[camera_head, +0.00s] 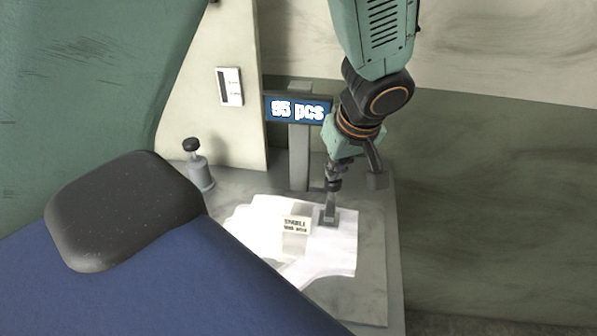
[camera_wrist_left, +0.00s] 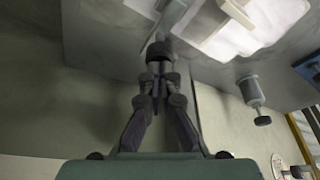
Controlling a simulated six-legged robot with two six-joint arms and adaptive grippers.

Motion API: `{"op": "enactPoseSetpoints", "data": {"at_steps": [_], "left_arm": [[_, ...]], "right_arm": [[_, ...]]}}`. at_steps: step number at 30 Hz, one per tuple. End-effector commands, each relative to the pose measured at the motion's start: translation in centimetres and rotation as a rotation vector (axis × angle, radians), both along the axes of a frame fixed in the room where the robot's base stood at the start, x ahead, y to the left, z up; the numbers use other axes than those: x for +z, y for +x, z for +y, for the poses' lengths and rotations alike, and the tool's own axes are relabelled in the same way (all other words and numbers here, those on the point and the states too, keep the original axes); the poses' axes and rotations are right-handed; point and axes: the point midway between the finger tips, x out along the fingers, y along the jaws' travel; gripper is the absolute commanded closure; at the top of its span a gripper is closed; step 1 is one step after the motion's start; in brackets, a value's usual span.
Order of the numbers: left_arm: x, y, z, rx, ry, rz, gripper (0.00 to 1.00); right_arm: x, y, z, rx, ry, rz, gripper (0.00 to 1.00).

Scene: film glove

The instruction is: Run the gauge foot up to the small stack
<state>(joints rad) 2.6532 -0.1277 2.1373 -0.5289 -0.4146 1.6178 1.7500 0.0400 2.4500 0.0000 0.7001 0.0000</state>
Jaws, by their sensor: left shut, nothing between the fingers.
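My left gripper (camera_head: 331,205) points down at the right part of the white glove stack (camera_head: 340,250), with its fingers shut and empty. A grey block shows at their lower end; I cannot tell whether it is fingertips or part of the gauge. In the left wrist view the shut fingers (camera_wrist_left: 159,50) lie left of the white stack (camera_wrist_left: 260,25). A pale strip (camera_wrist_left: 165,25) lies just beyond the fingertips; I cannot tell whether it is the gauge foot. A white label block (camera_head: 295,226), apparently lettered SMALL, stands at the stack. My right gripper is not in view.
A display (camera_head: 298,109) reading 95 pcs sits on a grey post (camera_head: 299,158) behind the stack. A black-topped knob (camera_head: 199,165) stands at the left. A dark pad (camera_head: 125,210) and a blue surface (camera_head: 180,285) fill the near left. Bare grey plate (camera_head: 372,285) lies right of the stack.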

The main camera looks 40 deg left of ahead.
Motion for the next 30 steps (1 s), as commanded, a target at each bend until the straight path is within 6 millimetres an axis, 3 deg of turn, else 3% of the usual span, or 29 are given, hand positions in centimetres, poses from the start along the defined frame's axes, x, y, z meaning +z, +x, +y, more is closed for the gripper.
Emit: {"op": "enactPoseSetpoints", "data": {"at_steps": [14, 30], "left_arm": [[0.0, -0.1, 0.0, 0.001, -0.001, 0.003, 1.00], [3.8, 0.0, 0.0, 0.000, 0.000, 0.000, 1.00]], "right_arm": [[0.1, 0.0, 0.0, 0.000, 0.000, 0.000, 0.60], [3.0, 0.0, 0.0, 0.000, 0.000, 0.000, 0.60]]}}
